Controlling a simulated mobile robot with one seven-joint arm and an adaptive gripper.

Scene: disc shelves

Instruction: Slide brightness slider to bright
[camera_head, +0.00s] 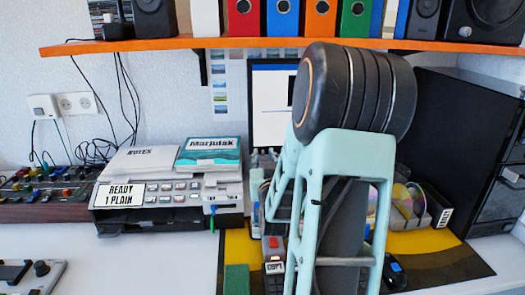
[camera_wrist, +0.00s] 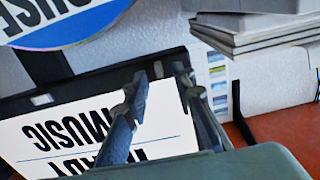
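I cannot pick out a brightness slider for certain in either view. In the wrist view my gripper (camera_wrist: 161,76) is open and empty, its two fingertips apart. The fingers reach over a white panel (camera_wrist: 60,130) with a black frame and upside-down text reading "MUSIC". The left finger covers part of the panel, and both tips are close to the black frame; I cannot tell whether they touch. In the head view my arm hides the gripper and part of the lit monitor (camera_head: 268,110).
A blue-and-white disc (camera_wrist: 70,25) and a stack of grey cases (camera_wrist: 255,30) are near my gripper. An orange shelf (camera_head: 230,42) spans above. A mixer (camera_head: 45,205), a grey device (camera_head: 165,195) and a black cabinet (camera_head: 450,140) stand around.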

